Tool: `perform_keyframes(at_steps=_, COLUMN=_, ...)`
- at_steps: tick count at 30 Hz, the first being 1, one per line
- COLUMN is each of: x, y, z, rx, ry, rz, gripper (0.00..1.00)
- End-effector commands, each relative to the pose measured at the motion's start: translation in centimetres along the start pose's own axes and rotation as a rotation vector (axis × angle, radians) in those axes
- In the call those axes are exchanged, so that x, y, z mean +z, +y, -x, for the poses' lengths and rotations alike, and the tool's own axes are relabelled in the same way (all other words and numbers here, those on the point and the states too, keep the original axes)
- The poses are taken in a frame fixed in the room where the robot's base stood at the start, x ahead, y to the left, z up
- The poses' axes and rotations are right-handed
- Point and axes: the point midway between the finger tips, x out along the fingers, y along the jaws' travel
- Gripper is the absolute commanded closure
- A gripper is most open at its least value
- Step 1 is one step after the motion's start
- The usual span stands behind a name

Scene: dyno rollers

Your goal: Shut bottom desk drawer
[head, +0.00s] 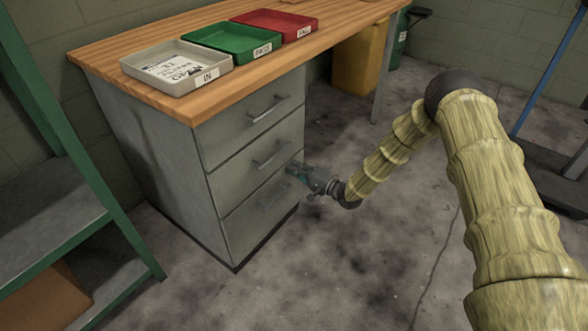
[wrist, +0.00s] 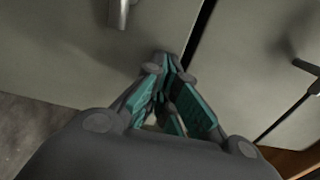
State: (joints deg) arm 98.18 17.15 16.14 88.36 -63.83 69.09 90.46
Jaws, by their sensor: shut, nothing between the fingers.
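The grey desk pedestal has three stacked drawers with bar handles. The bottom drawer (head: 250,222) looks flush, or nearly flush, with the drawers above it; a small gap cannot be ruled out. Its handle (head: 272,198) shows left of my gripper. My gripper (head: 294,169) is at the right side of the drawer fronts, near the seam between the middle drawer (head: 236,180) and the bottom one. In the wrist view my gripper (wrist: 168,62) is shut and empty, its fingertips close to the drawer fronts by a dark seam. I cannot tell whether they touch.
A wooden desktop (head: 215,100) carries a grey tray (head: 135,72), a green tray (head: 225,55) and a red tray (head: 300,35). A green metal shelf (head: 110,215) stands at left. A yellow bin (head: 360,62) is under the desk. The floor in front of the drawers is clear.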

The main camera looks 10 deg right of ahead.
Motion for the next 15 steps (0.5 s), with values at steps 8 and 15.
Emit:
perform_keyframes(at_steps=8, x=0.2, y=-0.3, z=-0.5, rx=-0.005, ry=-0.004, rz=0.002, gripper=1.00)
perform_keyframes(at_steps=15, x=-0.1, y=-0.4, z=1.6, rx=-0.002, ry=-0.005, rz=0.001, gripper=1.00)
